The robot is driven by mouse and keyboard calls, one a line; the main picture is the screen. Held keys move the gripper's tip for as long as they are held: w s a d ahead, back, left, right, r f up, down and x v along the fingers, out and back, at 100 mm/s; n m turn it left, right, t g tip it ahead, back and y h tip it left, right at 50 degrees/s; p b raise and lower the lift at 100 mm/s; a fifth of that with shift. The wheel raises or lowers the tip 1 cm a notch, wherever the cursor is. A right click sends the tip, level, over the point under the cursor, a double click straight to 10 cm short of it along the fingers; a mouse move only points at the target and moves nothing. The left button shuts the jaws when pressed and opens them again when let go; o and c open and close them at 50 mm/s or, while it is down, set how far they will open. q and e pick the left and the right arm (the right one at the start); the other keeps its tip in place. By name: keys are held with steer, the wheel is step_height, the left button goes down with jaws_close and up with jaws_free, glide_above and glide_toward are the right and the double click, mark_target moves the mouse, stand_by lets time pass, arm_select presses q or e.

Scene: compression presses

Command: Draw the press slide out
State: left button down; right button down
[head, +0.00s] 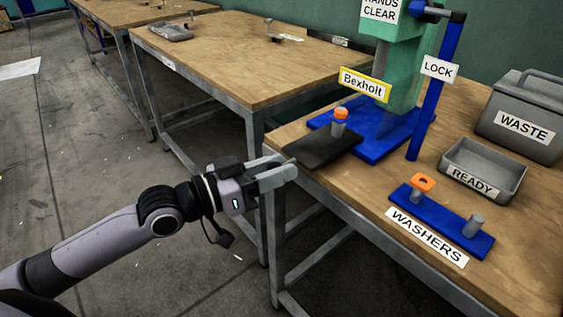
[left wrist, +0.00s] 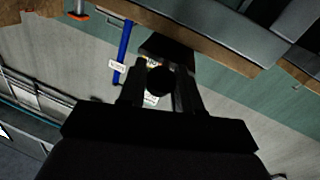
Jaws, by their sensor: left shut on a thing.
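The press (head: 400,75) is green on a blue base (head: 382,143), with a yellow-framed Bexholt sign. Its dark slide (head: 318,149) reaches out past the base to the table's front edge. A grey post with an orange top (head: 340,116) stands on the slide. My left gripper (head: 284,172) is at the slide's front end. In the left wrist view, my left gripper's fingers (left wrist: 160,95) are shut on a dark round knob (left wrist: 160,79) in front of the slide (left wrist: 167,47). The fingers hide the knob in the head view. My right gripper is not in view.
A blue lever marked LOCK (head: 432,100) rises beside the press. A blue washer board (head: 443,220) has two posts, one with an orange washer (head: 423,183). A grey READY tray (head: 484,165) and WASTE bin (head: 525,112) stand right. Floor before the table is clear.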

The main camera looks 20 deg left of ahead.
arm_select(q)
steer(key=shift+r, duration=0.1)
steer(key=c, duration=1.1)
jaws_free()
steer(key=shift+a, duration=0.1)
steer(key=v, duration=0.7)
steer(key=shift+s, duration=0.1)
